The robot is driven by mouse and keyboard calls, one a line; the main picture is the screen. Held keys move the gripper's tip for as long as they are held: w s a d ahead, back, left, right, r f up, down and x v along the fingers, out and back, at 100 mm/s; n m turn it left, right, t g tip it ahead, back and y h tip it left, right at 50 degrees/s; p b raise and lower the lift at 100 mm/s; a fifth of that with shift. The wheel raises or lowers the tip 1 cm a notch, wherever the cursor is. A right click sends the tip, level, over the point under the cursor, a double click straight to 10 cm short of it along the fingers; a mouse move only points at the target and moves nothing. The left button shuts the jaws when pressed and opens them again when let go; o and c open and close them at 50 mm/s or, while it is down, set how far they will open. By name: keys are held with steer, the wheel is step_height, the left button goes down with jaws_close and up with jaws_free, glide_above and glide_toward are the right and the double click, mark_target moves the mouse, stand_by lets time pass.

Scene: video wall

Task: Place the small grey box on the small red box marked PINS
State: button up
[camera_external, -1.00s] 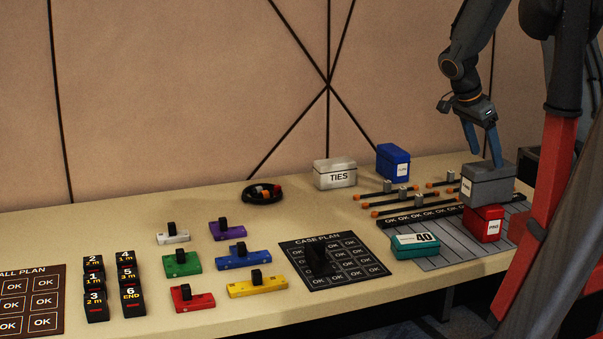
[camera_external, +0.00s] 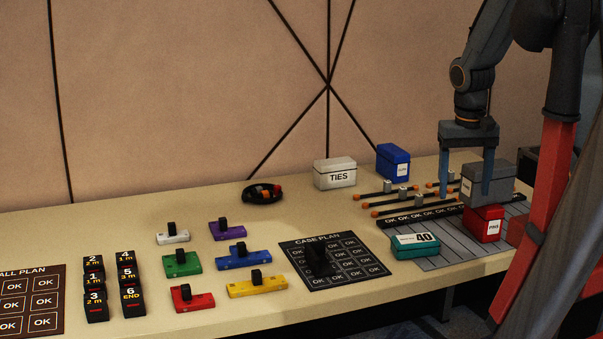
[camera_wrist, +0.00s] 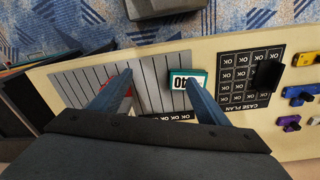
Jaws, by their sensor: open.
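The small grey box (camera_external: 504,182) sits on top of the small red box marked PINS (camera_external: 490,226) at the right end of the table, in the external view. It looks roughly level, with its lower face on the red box. My gripper (camera_external: 466,192) points down, open, with its fingers spread. In the external view one finger overlaps the grey box and the other is left of it; nothing shows held. In the wrist view, a little red of the PINS box (camera_wrist: 126,92) shows by the left finger of my gripper (camera_wrist: 170,74); I cannot make out the grey box there.
A teal box marked 40 (camera_external: 415,246) lies just left of the red box on a grey slatted mat (camera_external: 455,258). Orange-tipped rods (camera_external: 390,210) lie behind. A white TIES box (camera_external: 335,174) and a blue box (camera_external: 393,163) stand at the back.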

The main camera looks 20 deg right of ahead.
steer(key=s+a+n, duration=0.1)
steer(key=s+a+f+n, duration=0.1)
steer(key=s+n, duration=0.1)
steer(key=shift+a+n+y, duration=0.2)
steer(key=shift+n+y, duration=0.1)
steer(key=shift+y, duration=0.1)
